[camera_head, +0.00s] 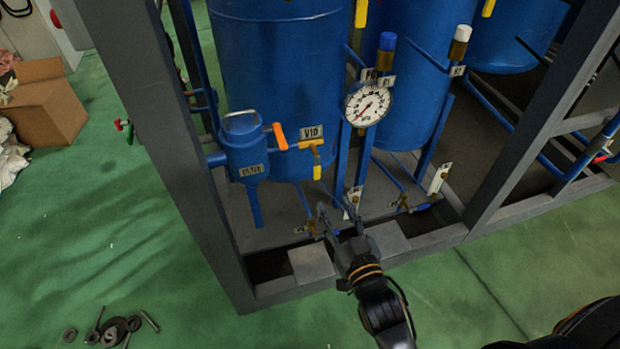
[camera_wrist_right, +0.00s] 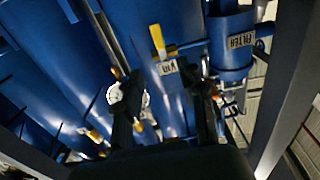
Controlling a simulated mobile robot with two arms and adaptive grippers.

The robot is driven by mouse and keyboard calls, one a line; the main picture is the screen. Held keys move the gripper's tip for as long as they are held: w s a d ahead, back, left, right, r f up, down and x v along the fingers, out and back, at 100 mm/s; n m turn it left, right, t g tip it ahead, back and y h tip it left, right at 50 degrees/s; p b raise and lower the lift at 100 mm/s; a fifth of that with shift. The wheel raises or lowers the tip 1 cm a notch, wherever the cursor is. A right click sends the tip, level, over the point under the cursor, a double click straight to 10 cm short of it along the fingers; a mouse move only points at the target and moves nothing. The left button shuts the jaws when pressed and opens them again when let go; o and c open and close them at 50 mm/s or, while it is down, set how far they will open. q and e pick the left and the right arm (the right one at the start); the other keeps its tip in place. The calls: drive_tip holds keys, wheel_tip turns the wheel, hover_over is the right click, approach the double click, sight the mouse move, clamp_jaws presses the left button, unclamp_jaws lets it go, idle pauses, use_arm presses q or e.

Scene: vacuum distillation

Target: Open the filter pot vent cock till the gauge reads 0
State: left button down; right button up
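The blue filter pot (camera_head: 243,158), labelled FILTER, stands left of a large blue tank in the head view; it also shows in the right wrist view (camera_wrist_right: 229,62). An orange lever (camera_head: 280,136) sits at its right side, beside the V10 tag (camera_head: 312,132). A brass valve with a yellow handle (camera_head: 317,172) hangs below that tag. The round white gauge (camera_head: 367,104) faces me; its exact reading is too small to tell. My right gripper (camera_head: 338,212) is open and empty, below and right of the yellow handle. My left gripper is out of view.
Grey frame posts (camera_head: 145,110) stand left and right of the tanks. Low brass valves (camera_head: 403,201) and thin blue pipes lie near the gripper. A cardboard box (camera_head: 48,105) and loose metal parts (camera_head: 115,328) lie on the green floor at left.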

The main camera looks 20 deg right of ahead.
sight(318, 170)
drive_tip(key=w+b, duration=0.1)
drive_tip(key=w, duration=1.2)
drive_tip(key=shift+a, duration=0.2)
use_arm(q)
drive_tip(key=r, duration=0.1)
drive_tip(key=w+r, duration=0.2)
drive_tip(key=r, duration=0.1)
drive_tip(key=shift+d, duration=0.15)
use_arm(e)
clamp_jaws()
